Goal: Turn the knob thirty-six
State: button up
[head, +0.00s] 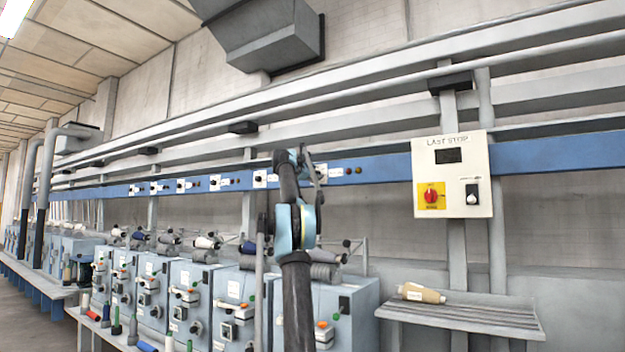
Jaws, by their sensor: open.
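No number thirty-six can be read on any knob. A red rotary knob (431,196) sits on a yellow plate on the white "LAST STOP" box at the right. A black switch (472,194) is beside it. Small dark knobs or buttons sit by white plates along the blue rail (380,166), one plate (219,183) left of my arm. Grey machine fronts carry more knobs, one of them a square-based knob (228,331). My gripper (312,168) is raised in front of the rail, open, seen from behind and small. The arm hides part of the rail; contact cannot be told.
A grey shelf (470,315) with a tan bobbin (421,293) stands below the box. Grey spinning machines (185,275) line the left, with bobbins on top and a low ledge in front. Pipes run along the wall.

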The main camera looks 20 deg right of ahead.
jog(key=v, duration=1.1)
jog(key=shift+s+a, duration=0.2)
jog(key=shift+a, duration=0.15)
jog(key=shift+f, duration=0.15)
jog(key=s+a+f+m+g+y, duration=0.3)
jog(key=s+f+m, duration=0.2)
jog(key=s+f, duration=1)
jog(key=s+a+f+m+g+y, duration=0.2)
jog(key=s+a+f+m+y, duration=0.15)
jog(key=s+f, duration=1.15)
jog(key=s+a+f+m+g+y, duration=0.1)
jog(key=s+a+f, duration=0.4)
jog(key=s+f, duration=0.5)
jog(key=s+a+f+m+g+y, duration=0.1)
jog(key=s+a+f+m+y, duration=0.2)
jog(key=s+f, duration=0.7)
jog(key=s+a+f+m+g+y, duration=0.1)
jog(key=s+a+f+m+y, duration=0.2)
jog(key=f, duration=1.9)
jog(key=s+a, duration=0.4)
jog(key=s, duration=0.3)
jog(key=shift+s+a+g+y, duration=0.3)
jog(key=shift+a+g+y, duration=0.05)
jog(key=shift+g, duration=0.05)
jog(key=shift+f, duration=0.1)
jog(key=c, duration=0.4)
